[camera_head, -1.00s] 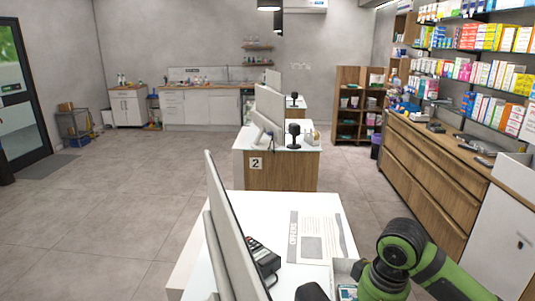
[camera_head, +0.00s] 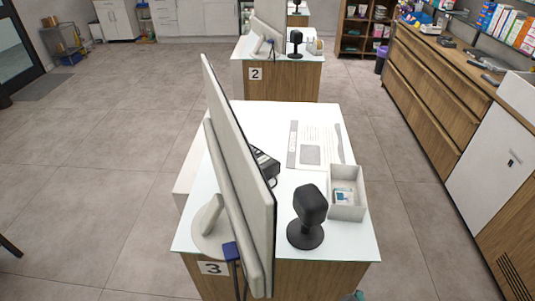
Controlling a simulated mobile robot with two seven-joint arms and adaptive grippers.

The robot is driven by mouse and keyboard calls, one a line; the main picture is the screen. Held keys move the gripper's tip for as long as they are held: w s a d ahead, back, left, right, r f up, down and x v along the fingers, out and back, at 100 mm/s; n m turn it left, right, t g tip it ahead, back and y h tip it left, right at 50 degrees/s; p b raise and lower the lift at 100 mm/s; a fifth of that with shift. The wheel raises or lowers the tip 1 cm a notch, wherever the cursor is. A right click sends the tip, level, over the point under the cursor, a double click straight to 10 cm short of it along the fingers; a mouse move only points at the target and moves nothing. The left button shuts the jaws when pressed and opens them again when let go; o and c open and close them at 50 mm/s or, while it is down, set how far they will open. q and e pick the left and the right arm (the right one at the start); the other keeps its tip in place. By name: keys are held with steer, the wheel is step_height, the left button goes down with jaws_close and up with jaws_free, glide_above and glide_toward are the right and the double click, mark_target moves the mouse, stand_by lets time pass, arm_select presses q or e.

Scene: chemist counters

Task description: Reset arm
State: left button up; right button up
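Neither of my grippers shows in the head view. A small greenish-grey piece shows at the bottom edge below the front counter; I cannot tell what it is. The white-topped counter marked 3 (camera_head: 212,268) stands directly in front. A monitor (camera_head: 240,170) stands on it with its back towards the left.
On the counter are a black scanner on a stand (camera_head: 308,207), a white box with small packs (camera_head: 347,212), a paper sheet (camera_head: 318,140) and a dark keypad device (camera_head: 265,163). Counter 2 (camera_head: 290,80) stands behind. Wooden drawers (camera_head: 425,95) line the right. Floor at left is clear.

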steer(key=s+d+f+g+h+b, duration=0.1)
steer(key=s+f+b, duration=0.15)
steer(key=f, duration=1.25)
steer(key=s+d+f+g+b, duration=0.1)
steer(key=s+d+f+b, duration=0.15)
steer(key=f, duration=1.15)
arm_select(q)
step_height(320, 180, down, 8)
steer(key=b, duration=0.3)
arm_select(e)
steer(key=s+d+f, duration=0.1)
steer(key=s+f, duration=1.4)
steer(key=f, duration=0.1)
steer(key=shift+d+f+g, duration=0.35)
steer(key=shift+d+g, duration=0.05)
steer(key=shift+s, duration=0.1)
